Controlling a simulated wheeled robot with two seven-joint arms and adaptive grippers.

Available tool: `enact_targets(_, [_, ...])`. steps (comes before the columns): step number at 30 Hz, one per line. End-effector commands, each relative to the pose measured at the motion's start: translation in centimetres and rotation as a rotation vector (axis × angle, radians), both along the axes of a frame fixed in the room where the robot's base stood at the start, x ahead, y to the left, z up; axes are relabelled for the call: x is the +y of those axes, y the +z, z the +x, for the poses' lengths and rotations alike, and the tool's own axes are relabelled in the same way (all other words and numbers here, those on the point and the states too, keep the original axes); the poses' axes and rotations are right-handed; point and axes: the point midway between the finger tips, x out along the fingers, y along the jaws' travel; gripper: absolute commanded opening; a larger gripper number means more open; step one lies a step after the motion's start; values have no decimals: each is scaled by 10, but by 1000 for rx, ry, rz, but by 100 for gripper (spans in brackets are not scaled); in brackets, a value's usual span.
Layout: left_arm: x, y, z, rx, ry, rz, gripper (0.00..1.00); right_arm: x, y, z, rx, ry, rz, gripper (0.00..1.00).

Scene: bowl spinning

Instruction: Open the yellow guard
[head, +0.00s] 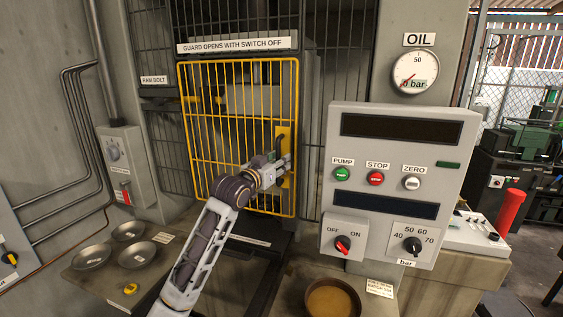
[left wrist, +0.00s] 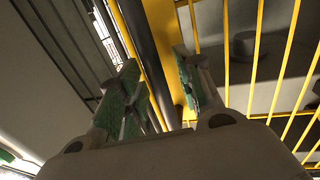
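The yellow guard (head: 206,150) is a barred mesh door in its frame at the middle of the head view, and it looks closed. A dark handle (head: 279,143) sits on a yellow plate at its right edge. My left gripper (head: 280,163) is at that handle. In the left wrist view, its two green-padded fingers (left wrist: 155,62) stand apart, with the dark handle bar (left wrist: 143,45) running between or just beyond them. A gap shows beside the bar; contact with it is unclear. The guard's yellow bars (left wrist: 257,60) lie on the right. My right gripper is out of view.
A sign (head: 238,45) above reads "GUARD OPENS WITH SWITCH OFF". The control panel (head: 390,150) stands right of the guard, with a red OFF/ON knob (head: 342,244). Metal bowls (head: 128,231) are on the left bench and a brown-filled bowl (head: 332,300) is in front.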

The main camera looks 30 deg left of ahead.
Motion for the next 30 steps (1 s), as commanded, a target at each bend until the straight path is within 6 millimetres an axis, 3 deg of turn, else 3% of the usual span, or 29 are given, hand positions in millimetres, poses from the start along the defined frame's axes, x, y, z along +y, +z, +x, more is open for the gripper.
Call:
enact_targets(11, [0, 0, -1, 0, 0, 0, 35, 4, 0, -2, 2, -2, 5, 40])
enact_targets(20, [0, 0, -1, 0, 0, 0, 0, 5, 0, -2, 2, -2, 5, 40])
enact_targets(30, [0, 0, -1, 0, 0, 0, 0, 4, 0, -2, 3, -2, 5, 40])
